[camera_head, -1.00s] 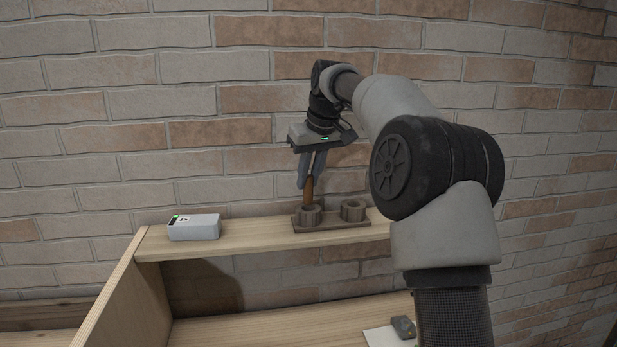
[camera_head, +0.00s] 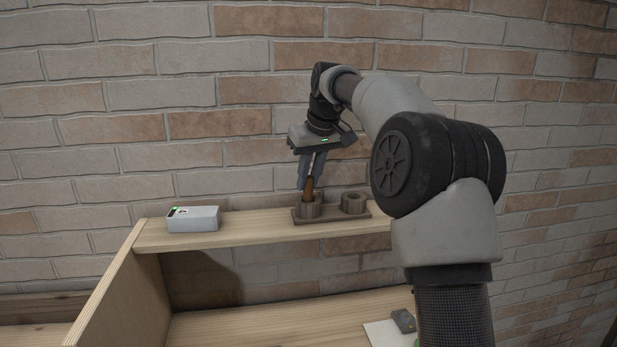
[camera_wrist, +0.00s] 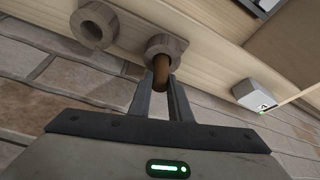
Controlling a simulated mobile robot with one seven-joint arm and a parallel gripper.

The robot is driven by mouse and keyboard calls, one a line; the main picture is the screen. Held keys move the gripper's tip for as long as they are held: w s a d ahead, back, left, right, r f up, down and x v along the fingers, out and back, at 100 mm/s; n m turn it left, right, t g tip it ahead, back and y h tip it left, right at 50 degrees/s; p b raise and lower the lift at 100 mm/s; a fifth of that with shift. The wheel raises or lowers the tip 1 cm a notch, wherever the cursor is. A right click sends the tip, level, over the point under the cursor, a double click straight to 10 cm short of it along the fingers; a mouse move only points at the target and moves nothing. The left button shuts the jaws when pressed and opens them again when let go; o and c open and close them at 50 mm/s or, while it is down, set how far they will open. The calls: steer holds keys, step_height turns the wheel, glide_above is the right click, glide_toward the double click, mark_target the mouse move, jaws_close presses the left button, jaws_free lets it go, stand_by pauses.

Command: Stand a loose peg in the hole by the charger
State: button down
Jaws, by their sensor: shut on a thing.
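The brown peg (camera_head: 308,188) stands near upright with its lower end in the left hole of the wooden holder (camera_head: 332,217), the hole on the charger's side. My gripper (camera_head: 307,184) is shut on the peg's upper part, just above the hole. In the wrist view the peg (camera_wrist: 161,72) shows between the fingertips (camera_wrist: 161,82), entering the ring-shaped socket (camera_wrist: 166,45). How deep it sits is hidden. The other socket (camera_head: 353,203) is empty. The white charger (camera_head: 193,218) lies on the shelf to the left; it also shows in the wrist view (camera_wrist: 255,95).
The holder stands on a wooden shelf (camera_head: 250,234) against a brick wall (camera_head: 120,130). Bare shelf lies between charger and holder. A lower board (camera_head: 290,325) carries a white sheet (camera_head: 385,334) and a small dark grey object (camera_head: 404,321).

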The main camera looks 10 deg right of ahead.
steer(key=shift+f+b, duration=0.7)
steer(key=shift+f, duration=0.35)
steer(key=shift+f, duration=0.2)
steer(key=c, duration=1.6)
jaws_free()
steer(key=shift+o, duration=0.2)
steer(key=p+v, duration=0.2)
steer(key=v, duration=1.5)
steer(key=shift+r+p, duration=0.3)
steer(key=shift+p, duration=0.1)
